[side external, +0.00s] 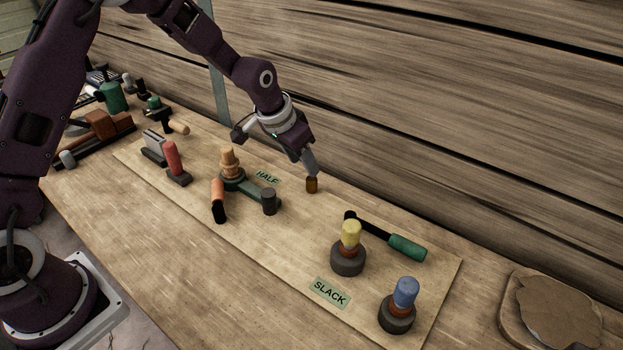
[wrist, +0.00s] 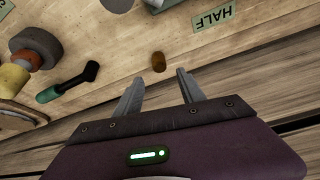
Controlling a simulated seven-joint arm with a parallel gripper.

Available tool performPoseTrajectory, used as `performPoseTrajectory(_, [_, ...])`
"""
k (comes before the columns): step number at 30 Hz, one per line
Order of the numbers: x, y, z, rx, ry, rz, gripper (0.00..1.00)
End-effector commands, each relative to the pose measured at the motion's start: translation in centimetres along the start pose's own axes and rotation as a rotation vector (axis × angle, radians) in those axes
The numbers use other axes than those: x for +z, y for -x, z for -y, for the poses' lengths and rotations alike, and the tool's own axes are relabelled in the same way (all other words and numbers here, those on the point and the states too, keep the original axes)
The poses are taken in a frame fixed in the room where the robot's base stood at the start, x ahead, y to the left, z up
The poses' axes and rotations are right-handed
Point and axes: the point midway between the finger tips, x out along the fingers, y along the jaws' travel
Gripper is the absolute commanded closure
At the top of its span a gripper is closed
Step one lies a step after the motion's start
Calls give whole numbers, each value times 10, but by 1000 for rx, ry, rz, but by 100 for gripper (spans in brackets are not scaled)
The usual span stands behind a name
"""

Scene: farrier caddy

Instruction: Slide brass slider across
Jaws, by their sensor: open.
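A small brown, brass-like cylinder (side external: 312,185) stands on the pale board beyond the HALF label; it looks like the brass slider. It also shows in the wrist view (wrist: 158,62), just ahead of the gap between my fingertips. My gripper (side external: 311,169) is tilted down right above it, with the fingertips close to its top. In the wrist view my gripper (wrist: 159,76) is open, its two fingers apart with nothing between them. I cannot tell whether a finger touches the cylinder. Any track under the cylinder is not visible.
A green-handled tool (side external: 405,247) lies to the right. Yellow-topped (side external: 350,232) and blue-topped (side external: 405,292) knobs stand by the SLACK label (side external: 330,292). A green lever with a tan knob (side external: 229,162) stands to the left. The plank wall rises close behind.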

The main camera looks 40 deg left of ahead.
Motion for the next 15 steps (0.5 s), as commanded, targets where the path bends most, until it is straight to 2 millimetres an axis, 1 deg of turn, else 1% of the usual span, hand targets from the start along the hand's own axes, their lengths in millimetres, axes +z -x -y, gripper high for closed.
performPoseTrajectory(1, [0,-9,0,4,0,3,53])
performPoseTrajectory(5, [1,-29,0,5,-1,4,53])
performPoseTrajectory(9, [2,-57,-1,5,-1,5,53])
performPoseTrajectory(12, [1,-72,-1,5,-1,4,53])
performPoseTrajectory(15, [1,-79,0,4,0,4,53])
